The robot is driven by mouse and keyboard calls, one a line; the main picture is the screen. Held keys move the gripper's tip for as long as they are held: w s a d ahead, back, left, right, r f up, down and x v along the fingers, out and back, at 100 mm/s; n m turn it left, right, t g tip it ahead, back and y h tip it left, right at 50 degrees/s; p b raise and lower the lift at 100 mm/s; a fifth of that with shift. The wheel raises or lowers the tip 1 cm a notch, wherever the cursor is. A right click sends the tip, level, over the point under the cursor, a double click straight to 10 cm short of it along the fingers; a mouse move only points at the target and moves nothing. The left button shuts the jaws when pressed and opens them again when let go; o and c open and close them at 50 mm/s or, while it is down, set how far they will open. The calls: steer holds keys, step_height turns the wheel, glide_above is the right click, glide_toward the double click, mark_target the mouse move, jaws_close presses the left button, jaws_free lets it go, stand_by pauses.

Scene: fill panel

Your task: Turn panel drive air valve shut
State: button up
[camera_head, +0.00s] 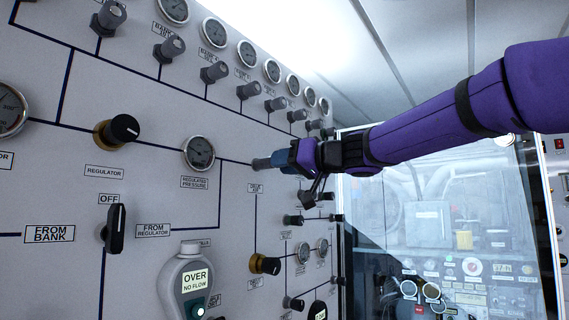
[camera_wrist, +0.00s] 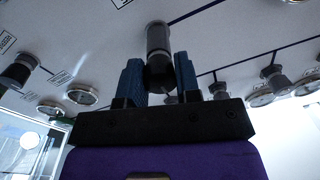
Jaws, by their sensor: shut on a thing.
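The panel drive air valve (camera_head: 261,163) is a grey cylindrical knob standing out from the white panel, with a small label below it that is hard to read. My gripper (camera_head: 283,159) reaches it from the right and is shut on the knob's outer end. In the wrist view the knob (camera_wrist: 158,42) sits between the two blue finger pads of my gripper (camera_wrist: 159,78). The pads hide part of its sides. I cannot tell its turn angle.
A row of gauges (camera_head: 247,53) and grey knobs (camera_head: 215,72) runs above. A regulated pressure gauge (camera_head: 199,153) is to the left. More knobs and gauges sit close below my gripper. A glass-fronted enclosure (camera_head: 440,210) stands at the right.

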steer(key=shift+f, duration=0.1)
steer(key=o, duration=0.9)
steer(key=shift+d, duration=0.1)
steer(key=v, duration=1)
steer(key=shift+s+d, duration=0.25)
steer(key=shift+d, duration=0.05)
steer(key=shift+d, duration=0.1)
